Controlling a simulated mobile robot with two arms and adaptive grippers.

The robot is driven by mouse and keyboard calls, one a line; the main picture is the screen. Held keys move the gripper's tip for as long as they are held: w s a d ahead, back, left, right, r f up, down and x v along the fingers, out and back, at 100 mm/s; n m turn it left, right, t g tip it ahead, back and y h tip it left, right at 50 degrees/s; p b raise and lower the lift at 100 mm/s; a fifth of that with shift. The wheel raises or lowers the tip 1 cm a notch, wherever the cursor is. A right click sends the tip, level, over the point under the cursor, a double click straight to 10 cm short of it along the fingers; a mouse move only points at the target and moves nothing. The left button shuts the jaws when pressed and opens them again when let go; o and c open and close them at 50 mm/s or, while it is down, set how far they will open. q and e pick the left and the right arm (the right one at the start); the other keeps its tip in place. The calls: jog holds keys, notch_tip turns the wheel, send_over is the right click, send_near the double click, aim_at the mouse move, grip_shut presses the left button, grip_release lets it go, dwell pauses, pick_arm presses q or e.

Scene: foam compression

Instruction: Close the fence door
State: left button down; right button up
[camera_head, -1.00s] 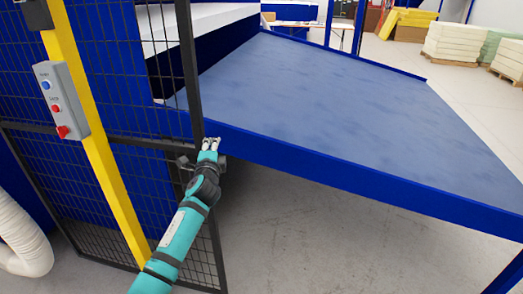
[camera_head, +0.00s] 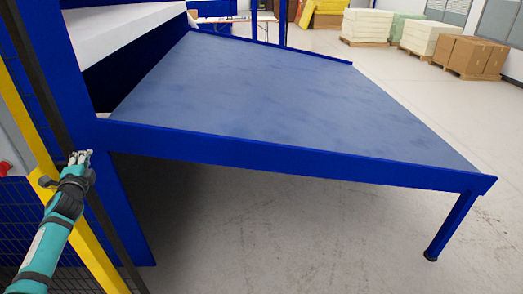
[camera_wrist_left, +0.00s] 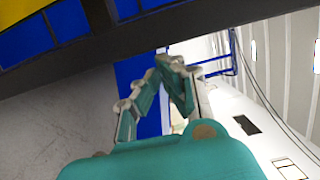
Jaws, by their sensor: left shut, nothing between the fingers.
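The fence door shows at the left edge of the head view as a dark upright frame (camera_head: 40,85) with black wire mesh (camera_head: 15,212). It is partly out of view, and a yellow post (camera_head: 20,112) stands along it. My left gripper (camera_head: 78,157) overlaps the dark frame at mid-height. Its fingers are together with nothing between them. In the left wrist view, the fingertips (camera_wrist_left: 170,62) lie just below a wide dark bar (camera_wrist_left: 210,20). I cannot tell whether they touch it. My right gripper is not in view.
A large blue sloping table (camera_head: 290,110) fills the middle, its blue front rail (camera_head: 300,160) close to my left gripper. Its leg (camera_head: 452,228) stands at the right. Stacked foam blocks (camera_head: 420,38) and cardboard boxes (camera_head: 478,55) are far back. The floor at the right is clear.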

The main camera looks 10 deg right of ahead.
pick_arm(q)
jog(key=shift+w+a, duration=0.1)
jog(key=shift+a, duration=0.9)
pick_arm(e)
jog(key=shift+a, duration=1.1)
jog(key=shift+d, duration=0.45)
pick_arm(q)
jog(key=shift+d+f, duration=0.1)
jog(key=shift+d, duration=0.05)
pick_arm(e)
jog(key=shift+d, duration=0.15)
